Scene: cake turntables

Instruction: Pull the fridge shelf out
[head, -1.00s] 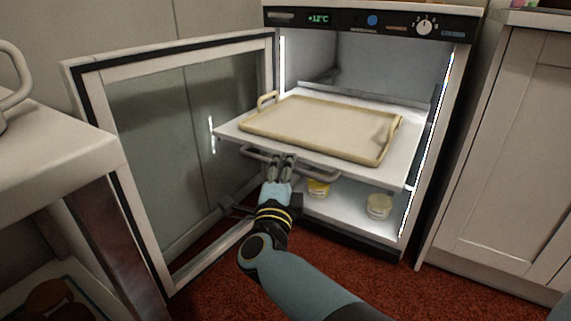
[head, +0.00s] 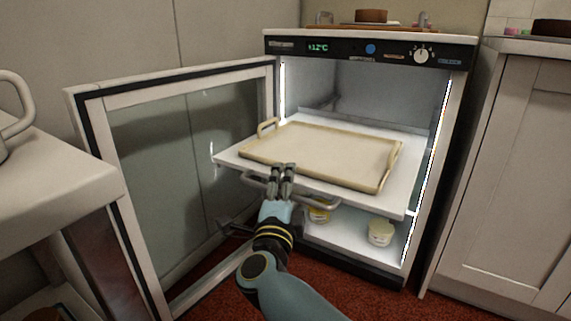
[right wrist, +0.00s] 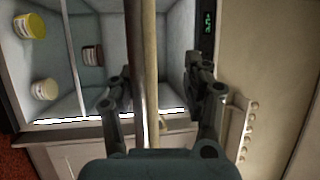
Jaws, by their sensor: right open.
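The fridge shelf (head: 402,199) is a white board sticking out of the open fridge (head: 375,48), with a grey bar handle (head: 318,204) along its front edge. A beige tray (head: 315,155) with raised end grips lies on it. My right gripper (head: 282,170) is open at the handle's left part, its fingers overlapping the handle and front edge. In the right wrist view, the grey handle (right wrist: 137,60) runs between the spread fingers of this gripper (right wrist: 160,82), beside a pale strip. Contact with the fingers cannot be told. My left gripper is not in view.
The glass fridge door (head: 180,150) stands open at the left. Jars (head: 381,232) stand on the fridge floor below the shelf. A white counter (head: 50,180) is at the left front, and a cabinet (head: 515,170) is at the right. Red floor shows in front.

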